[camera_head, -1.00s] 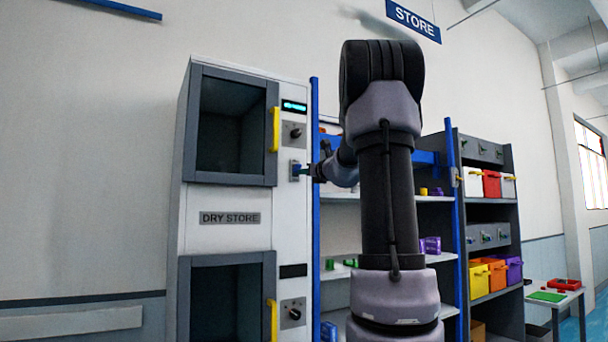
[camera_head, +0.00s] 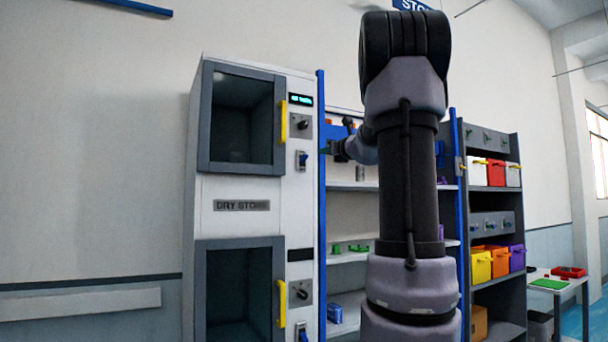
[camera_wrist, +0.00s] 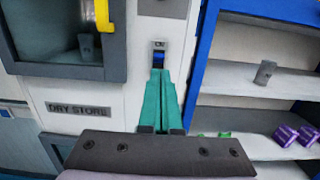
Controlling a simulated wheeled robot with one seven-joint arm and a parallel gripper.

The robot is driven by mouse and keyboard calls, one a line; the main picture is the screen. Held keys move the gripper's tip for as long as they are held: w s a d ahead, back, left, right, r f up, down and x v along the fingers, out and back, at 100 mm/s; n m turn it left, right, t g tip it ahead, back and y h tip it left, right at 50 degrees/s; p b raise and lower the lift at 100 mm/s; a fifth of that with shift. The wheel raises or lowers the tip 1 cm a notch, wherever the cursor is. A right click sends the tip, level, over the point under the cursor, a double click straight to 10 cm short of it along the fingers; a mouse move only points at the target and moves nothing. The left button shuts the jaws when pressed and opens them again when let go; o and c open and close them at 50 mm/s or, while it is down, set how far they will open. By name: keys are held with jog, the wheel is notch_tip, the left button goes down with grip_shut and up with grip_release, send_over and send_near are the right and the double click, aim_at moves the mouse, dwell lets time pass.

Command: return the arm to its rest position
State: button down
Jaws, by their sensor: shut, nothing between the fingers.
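My gripper (camera_head: 328,150) is in front of the shelf's blue upright, just right of the dry store cabinet (camera_head: 240,206). In the wrist view its teal fingers (camera_wrist: 159,82) are together and hold nothing. Their tips point toward a blue rocker switch (camera_wrist: 158,58) on the cabinet's white front. The switch also shows in the head view (camera_head: 302,160), where the gripper is clear of it. My arm rises tall in the middle of the head view, bends at the top and hides part of the shelves.
An open shelf (camera_head: 345,257) with green parts (camera_head: 358,248) and a grey cup (camera_wrist: 264,73) stands behind my arm. Right of it is a rack with coloured bins (camera_head: 481,265). A small table (camera_head: 565,291) stands far right. Both cabinet doors look closed.

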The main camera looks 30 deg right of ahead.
jog(key=s+a+f+n+g+y, duration=0.35)
jog(key=s+a+f+n, duration=0.35)
jog(key=a, duration=0.4)
jog(key=s+a+f+n+g+y, duration=0.2)
jog(key=s+a+f+n+g, duration=0.3)
jog(key=a+n, duration=0.55)
jog(key=s+a+f+n+g+h, duration=0.3)
jog(key=s+f+n+h, duration=0.1)
jog(key=s+f+n, duration=1)
jog(key=s+f, duration=0.1)
jog(key=s, duration=0.3)
jog(key=shift+s+a+f, duration=0.15)
jog(key=shift+s+f, duration=0.05)
jog(key=shift+s, duration=0.2)
